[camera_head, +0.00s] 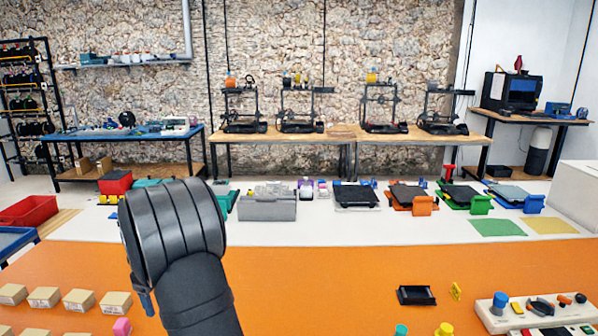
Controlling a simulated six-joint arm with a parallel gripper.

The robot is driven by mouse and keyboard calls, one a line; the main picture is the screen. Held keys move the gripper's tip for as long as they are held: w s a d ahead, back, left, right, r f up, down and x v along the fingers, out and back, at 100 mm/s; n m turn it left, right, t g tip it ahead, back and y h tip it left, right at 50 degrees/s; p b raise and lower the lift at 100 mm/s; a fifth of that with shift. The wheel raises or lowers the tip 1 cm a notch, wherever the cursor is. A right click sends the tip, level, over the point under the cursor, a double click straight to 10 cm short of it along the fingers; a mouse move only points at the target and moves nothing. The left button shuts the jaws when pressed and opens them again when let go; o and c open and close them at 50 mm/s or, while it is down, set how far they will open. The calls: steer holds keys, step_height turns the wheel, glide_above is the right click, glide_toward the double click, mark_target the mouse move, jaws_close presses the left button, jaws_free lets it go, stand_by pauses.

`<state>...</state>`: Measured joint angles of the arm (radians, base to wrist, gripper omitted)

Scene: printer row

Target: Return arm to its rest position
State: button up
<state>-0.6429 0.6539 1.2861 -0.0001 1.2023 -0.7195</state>
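My arm (190,245) shows in the head view as a dark grey rounded link with ridges. It rises from the bottom edge, left of the middle, over the orange table. Its thick upper end stands in front of the white work surface. My gripper's fingers do not show; the arm hides what lies behind it, including part of the white surface.
The orange table (320,280) is clear in its middle. Small cardboard boxes (78,299) lie at the front left. A black tray (416,296) and a white tool board (535,313) lie at the right. A grey bin (268,207) and several print plates stand behind.

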steer(key=w+d+f, duration=0.2)
steer(key=w, duration=0.6)
steer(key=w+d+f, duration=0.1)
steer(key=w+f, duration=0.1)
steer(key=w, duration=0.6)
steer(key=a+f, duration=0.4)
steer(key=a, duration=0.2)
steer(key=shift+w+a+f, duration=0.35)
steer(key=shift+f, duration=0.05)
